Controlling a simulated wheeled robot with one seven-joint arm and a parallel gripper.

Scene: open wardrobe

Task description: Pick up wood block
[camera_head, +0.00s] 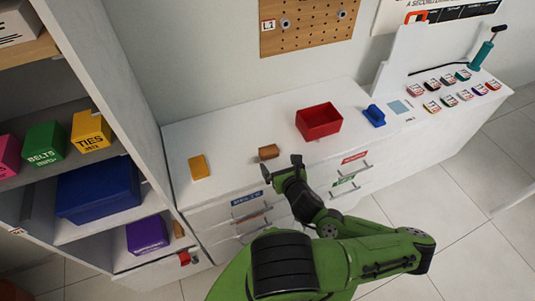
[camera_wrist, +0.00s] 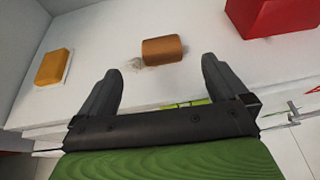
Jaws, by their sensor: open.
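A small brown wood block (camera_head: 268,151) lies on the white counter top, near its front edge. In the wrist view the wood block (camera_wrist: 162,50) is ahead of my gripper, between the lines of its two fingers but beyond the tips. My gripper (camera_head: 283,167) is open and empty, at the counter's front edge just right of and nearer than the block. In the wrist view both dark fingers of my gripper (camera_wrist: 162,75) are spread apart, and neither touches the block.
A yellow-orange block (camera_head: 197,167) lies left on the counter (camera_head: 230,135). A red bin (camera_head: 319,121) and a blue item (camera_head: 374,116) stand to the right. The open wardrobe (camera_head: 120,90) bounds the left side. Drawer handles (camera_head: 349,192) protrude below the counter edge.

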